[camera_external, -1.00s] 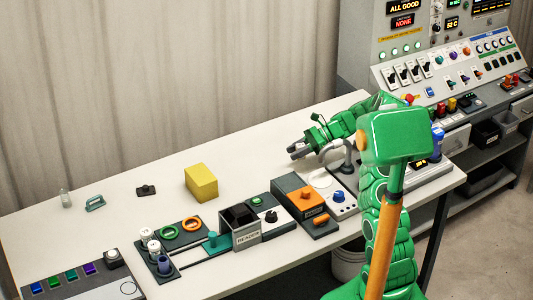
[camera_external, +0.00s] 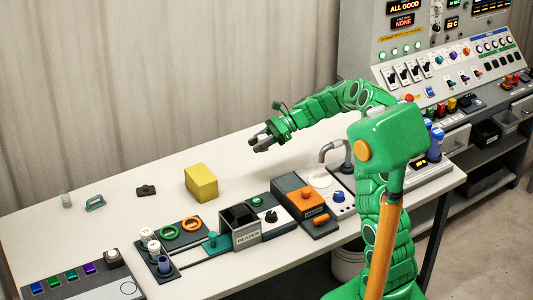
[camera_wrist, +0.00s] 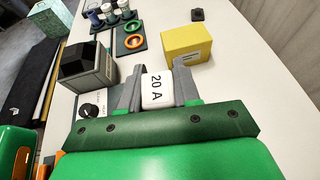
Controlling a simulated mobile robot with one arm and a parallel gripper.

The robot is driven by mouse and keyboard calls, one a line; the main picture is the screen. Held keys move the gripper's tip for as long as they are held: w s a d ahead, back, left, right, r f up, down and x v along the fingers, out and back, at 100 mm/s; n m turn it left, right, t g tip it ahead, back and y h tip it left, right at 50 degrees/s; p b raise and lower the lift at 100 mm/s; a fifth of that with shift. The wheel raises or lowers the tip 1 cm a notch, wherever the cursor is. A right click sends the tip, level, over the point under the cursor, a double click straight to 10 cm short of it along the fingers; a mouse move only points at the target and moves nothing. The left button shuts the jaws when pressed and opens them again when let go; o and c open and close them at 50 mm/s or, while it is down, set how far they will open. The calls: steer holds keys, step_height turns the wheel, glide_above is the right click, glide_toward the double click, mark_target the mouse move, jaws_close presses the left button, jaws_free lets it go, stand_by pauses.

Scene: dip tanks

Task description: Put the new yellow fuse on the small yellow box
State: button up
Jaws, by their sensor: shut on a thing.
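My gripper (camera_external: 261,142) is held above the table, to the right of and higher than the yellow box (camera_external: 201,183). In the wrist view, my gripper (camera_wrist: 157,82) is shut on a fuse (camera_wrist: 158,91) between its two grey fingers. The fuse's visible face is white and reads "20 A"; no yellow shows on it. The yellow box (camera_wrist: 187,42) lies beyond the fingertips, a little to the right, with a small pale mark on its side. The fuse and the box are apart. The box's top looks bare.
A rack with orange and green rings (camera_external: 169,233) is at the left. A curved tap (camera_external: 338,153) stands at the right.

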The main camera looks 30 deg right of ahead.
steer(key=s+a+r+n+g, duration=0.1)
steer(key=s+a+r, duration=0.2)
steer(key=a, duration=0.5)
steer(key=s+a+r+g, duration=0.1)
steer(key=s+a+r, duration=0.15)
steer(key=a, duration=0.55)
glide_above(196, 175)
steer(key=s, duration=0.2)
steer(key=f, duration=0.8)
steer(key=shift+w+d+f, duration=0.15)
steer(key=shift+w+d, duration=0.05)
steer(key=shift+w, duration=0.05)
steer(key=shift+w+a+f, duration=0.2)
steer(key=shift+w+f, duration=0.4)
steer(key=shift+f, duration=1.7)
steer(key=shift+f, duration=0.15)
steer(key=o, duration=1.1)
steer(key=shift+c, duration=0.2)
